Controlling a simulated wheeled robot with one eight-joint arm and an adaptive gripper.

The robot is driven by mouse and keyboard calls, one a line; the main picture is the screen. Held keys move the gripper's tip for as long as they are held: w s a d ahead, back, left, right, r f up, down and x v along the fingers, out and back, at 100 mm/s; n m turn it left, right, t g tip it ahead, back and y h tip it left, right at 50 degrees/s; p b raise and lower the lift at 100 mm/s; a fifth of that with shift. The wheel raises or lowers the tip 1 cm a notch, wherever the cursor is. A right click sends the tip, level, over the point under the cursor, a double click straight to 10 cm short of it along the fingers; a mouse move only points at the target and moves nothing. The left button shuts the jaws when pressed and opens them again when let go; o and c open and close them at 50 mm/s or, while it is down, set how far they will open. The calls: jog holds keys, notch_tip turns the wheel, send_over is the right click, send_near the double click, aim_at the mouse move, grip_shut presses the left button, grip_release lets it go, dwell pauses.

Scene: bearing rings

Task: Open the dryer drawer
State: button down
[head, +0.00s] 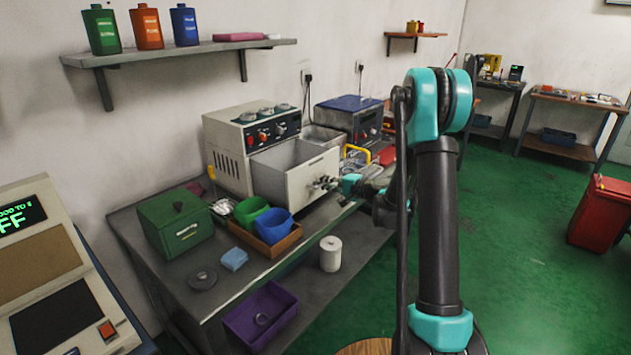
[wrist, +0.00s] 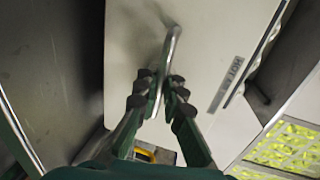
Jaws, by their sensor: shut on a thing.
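The dryer (head: 228,150) is a cream machine with knobs on its front, standing on the grey bench. Its drawer (head: 310,178) is out toward the right, and its hollow inside shows in the head view. The pale drawer front (wrist: 130,45) fills much of the wrist view. My gripper (head: 337,184) is at the drawer front. In the wrist view its fingers (wrist: 160,88) are closed around the metal bar handle (wrist: 173,45).
A blue-topped machine (head: 350,115) stands behind.

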jog(key=shift+s+d, duration=0.1)
jog(key=shift+d, duration=0.05)
jog(key=c, duration=1.9)
grip_release()
jog(key=shift+d, duration=0.1)
jog(key=v, duration=1.2)
